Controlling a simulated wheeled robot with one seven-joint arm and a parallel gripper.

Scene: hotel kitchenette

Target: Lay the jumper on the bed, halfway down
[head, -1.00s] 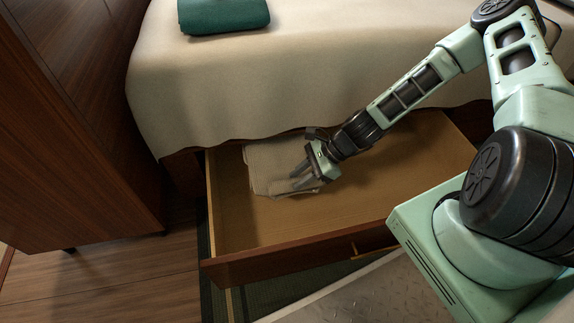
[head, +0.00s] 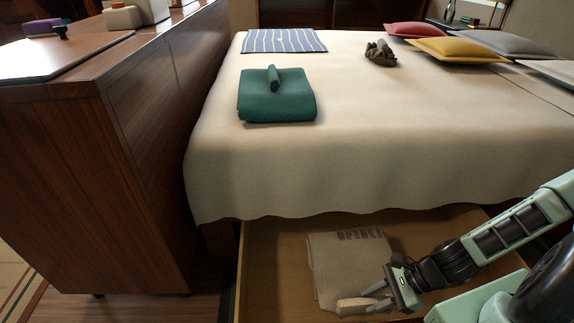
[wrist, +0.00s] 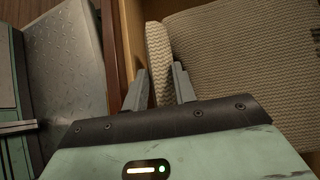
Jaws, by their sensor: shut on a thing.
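The jumper, a folded beige ribbed knit (head: 335,262), lies in the open drawer (head: 272,262) under the bed. It also shows in the wrist view (wrist: 245,50). My gripper (head: 372,299) is low in the drawer at the jumper's near edge. In the wrist view its two fingers (wrist: 159,80) are shut on a raised ridge of the knit, one on each side. The rest of the jumper lies flat. The bed (head: 400,130) has a cream cover that hangs down above the drawer.
A folded green cloth with a small roll on top (head: 277,105) sits on the bed's left side. Beyond are a striped cloth (head: 284,41), a dark brown object (head: 380,54) and cushions (head: 455,49). A wooden cabinet (head: 120,150) stands left. The bed's middle is clear.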

